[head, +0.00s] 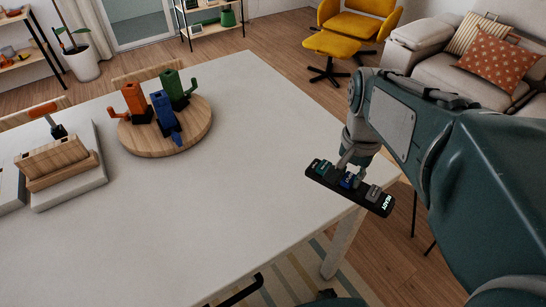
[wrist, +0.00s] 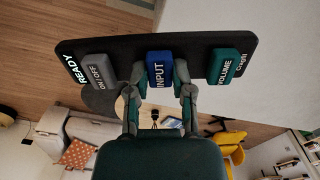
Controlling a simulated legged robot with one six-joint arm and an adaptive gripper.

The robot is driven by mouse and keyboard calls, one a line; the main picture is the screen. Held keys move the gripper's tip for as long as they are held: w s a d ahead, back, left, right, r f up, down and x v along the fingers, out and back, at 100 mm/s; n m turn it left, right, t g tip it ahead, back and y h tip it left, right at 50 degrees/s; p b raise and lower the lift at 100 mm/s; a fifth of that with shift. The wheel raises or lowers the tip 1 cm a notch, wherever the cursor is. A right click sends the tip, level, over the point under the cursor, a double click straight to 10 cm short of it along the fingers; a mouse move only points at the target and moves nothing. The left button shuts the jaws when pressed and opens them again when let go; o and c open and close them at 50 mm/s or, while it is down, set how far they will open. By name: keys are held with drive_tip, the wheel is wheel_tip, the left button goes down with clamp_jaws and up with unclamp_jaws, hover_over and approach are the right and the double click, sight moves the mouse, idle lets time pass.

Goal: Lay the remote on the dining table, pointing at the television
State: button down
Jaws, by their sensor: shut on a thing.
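The remote (head: 374,195) is a long black bar with chunky grey, blue and teal buttons and a lit READY label at one end. My gripper (head: 352,163) is shut on it near its middle. In the wrist view the fingers (wrist: 158,92) flank the blue INPUT button of the remote (wrist: 195,52). In the head view the remote appears over the right edge of the white dining table (head: 240,190); its height above the top is hard to tell. The READY end points to the lower right. No television shows in either view.
A round wooden board (head: 190,136) with orange, blue and green objects stands on the table's far part. A wooden block on a pale base (head: 70,190) stands at the left. The middle and front of the tabletop are clear. A yellow chair and sofa stand beyond.

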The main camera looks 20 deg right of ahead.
drive_tip(key=shift+w+a+r, duration=0.1)
drive_tip(key=shift+a, duration=0.25)
drive_tip(key=w+a+f, duration=0.9)
drive_tip(key=w, duration=0.1)
drive_tip(key=shift+a+f, duration=0.3)
drive_tip(key=shift+f, duration=0.05)
drive_tip(key=shift+w+d+f, duration=0.1)
drive_tip(key=shift+d+f, duration=0.05)
drive_tip(key=shift+f, duration=1.5)
drive_tip(key=shift+f, duration=0.1)
drive_tip(key=c, duration=0.5)
unclamp_jaws()
